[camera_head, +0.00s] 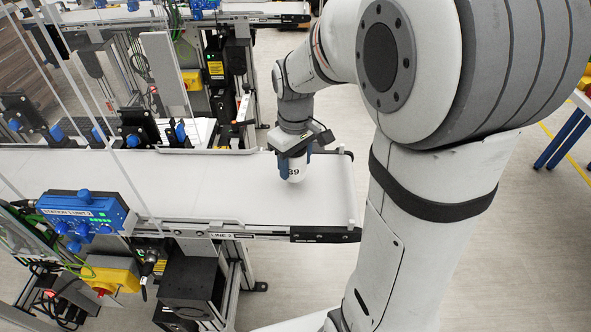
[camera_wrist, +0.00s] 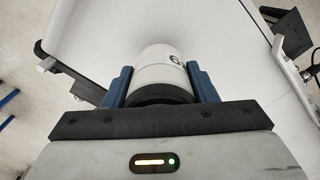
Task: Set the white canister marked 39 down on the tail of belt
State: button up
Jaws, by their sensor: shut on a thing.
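The white canister marked 39 (camera_head: 293,172) is at the right end of the white belt (camera_head: 220,190), close to or on its surface; I cannot tell whether it touches. My gripper (camera_head: 293,158) points down from above and is shut on the canister's upper part. In the wrist view the canister (camera_wrist: 163,66) sits between the two blue fingers (camera_wrist: 162,88), with part of its black marking showing. The belt (camera_wrist: 215,30) spreads out white behind it. The canister's far side is hidden.
A blue control box (camera_head: 85,215) and a yellow switch box (camera_head: 105,275) stand by the belt's near side at left. Black devices with blue knobs (camera_head: 138,128) line its far side. A second conveyor (camera_head: 240,12) runs at the back. The belt left of the canister is clear.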

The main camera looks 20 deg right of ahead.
aim_at(296, 173)
jog(key=shift+s+d+f, duration=0.1)
jog(key=shift+s+f, duration=0.1)
jog(key=shift+f, duration=1.05)
jog(key=shift+w+f, duration=0.1)
jog(key=shift+f, duration=0.4)
jog(key=shift+f, duration=0.1)
jog(key=o, duration=1.1)
